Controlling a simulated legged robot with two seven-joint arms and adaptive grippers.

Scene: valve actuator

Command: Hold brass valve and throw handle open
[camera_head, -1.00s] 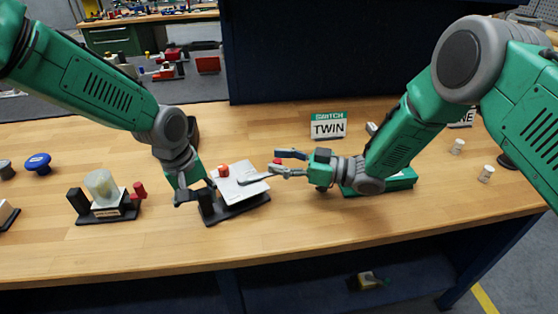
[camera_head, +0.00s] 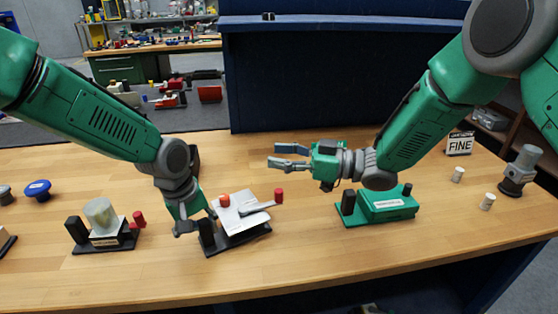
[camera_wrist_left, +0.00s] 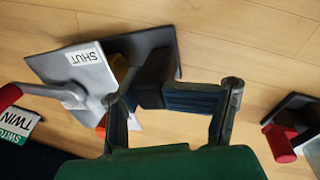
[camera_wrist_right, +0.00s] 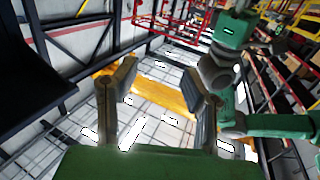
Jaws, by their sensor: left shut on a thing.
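The valve unit has a tilted white plate (camera_head: 228,222) on a black base; a "SHUT" label (camera_wrist_left: 82,57) shows in the left wrist view. A small brass-coloured part (camera_wrist_left: 120,68) shows beside the plate; most of it is hidden. A grey lever (camera_head: 257,208) with a red knob (camera_head: 278,195) points right and slightly back over the plate. My left gripper (camera_head: 197,228) is shut at the unit's left side, by its black upright block (camera_wrist_left: 152,78); the exact contact is unclear. My right gripper (camera_head: 270,156) is open and empty, above and behind the knob, apart from it.
A second unit with a pale cylinder (camera_head: 101,215) and a red knob stands left. A green unit (camera_head: 385,204) sits right, under my right forearm. Small white knobs (camera_head: 487,201), a grey valve (camera_head: 520,170) and a "FINE" sign (camera_head: 460,142) are at far right. The front middle table is clear.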

